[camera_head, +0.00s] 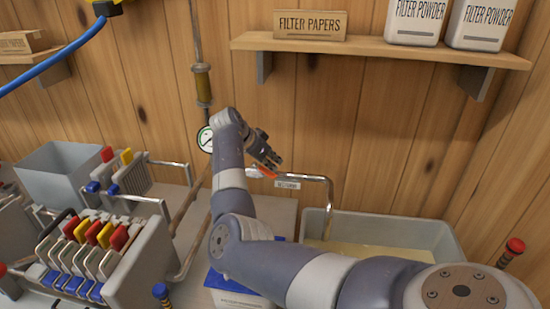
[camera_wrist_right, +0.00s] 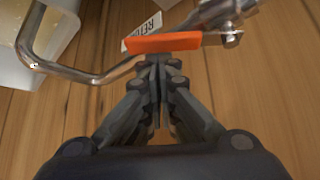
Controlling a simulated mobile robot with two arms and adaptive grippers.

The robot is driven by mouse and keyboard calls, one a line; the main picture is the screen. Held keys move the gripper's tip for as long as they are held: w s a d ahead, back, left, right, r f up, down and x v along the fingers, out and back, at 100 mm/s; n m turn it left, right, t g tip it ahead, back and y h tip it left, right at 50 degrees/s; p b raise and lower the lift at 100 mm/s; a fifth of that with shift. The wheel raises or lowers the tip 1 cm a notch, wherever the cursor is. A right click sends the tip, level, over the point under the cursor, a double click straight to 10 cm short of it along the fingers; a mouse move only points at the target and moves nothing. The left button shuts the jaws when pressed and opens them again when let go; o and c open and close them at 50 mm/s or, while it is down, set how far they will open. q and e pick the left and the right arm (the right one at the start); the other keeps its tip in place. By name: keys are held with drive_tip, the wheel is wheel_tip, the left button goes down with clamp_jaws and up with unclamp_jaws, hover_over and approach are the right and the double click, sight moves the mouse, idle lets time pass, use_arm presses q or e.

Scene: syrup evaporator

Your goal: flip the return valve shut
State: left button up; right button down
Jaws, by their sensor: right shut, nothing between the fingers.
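The return valve has an orange lever (camera_wrist_right: 165,43), which shows across the pipe near the top of the right wrist view. In the head view a bit of the orange lever (camera_head: 266,171) shows just below my right gripper (camera_head: 275,163). A small label (camera_head: 287,184) hangs by the pipe, and it also shows in the right wrist view (camera_wrist_right: 143,30). In the right wrist view my right gripper (camera_wrist_right: 157,68) is shut and empty, with its fingertips close to the lever's near edge. I cannot tell whether they touch. My left gripper is not in view.
The metal return pipe (camera_head: 328,190) bends down into a grey tub (camera_head: 440,235) of pale liquid. A filter press (camera_head: 150,255) with coloured handles stands left. A gauge (camera_head: 206,139) is on the pipe behind my arm. A shelf (camera_head: 380,49) hangs above.

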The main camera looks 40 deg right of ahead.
sight(270, 172)
drive_tip(key=shift+s+a+p, duration=0.2)
drive_tip(key=shift+a+p, duration=0.3)
drive_tip(key=shift+a, duration=0.7)
drive_tip(key=shift+w+a, duration=0.1)
drive_tip(key=shift+a, duration=0.45)
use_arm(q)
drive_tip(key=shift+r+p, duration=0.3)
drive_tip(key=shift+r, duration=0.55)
use_arm(e)
drive_tip(key=shift+w+a, duration=0.25)
drive_tip(key=shift+a, duration=0.35)
drive_tip(key=shift+w+a, duration=0.25)
drive_tip(key=shift+a, duration=0.35)
drive_tip(key=shift+w+a, duration=0.1)
drive_tip(key=shift+a, duration=0.05)
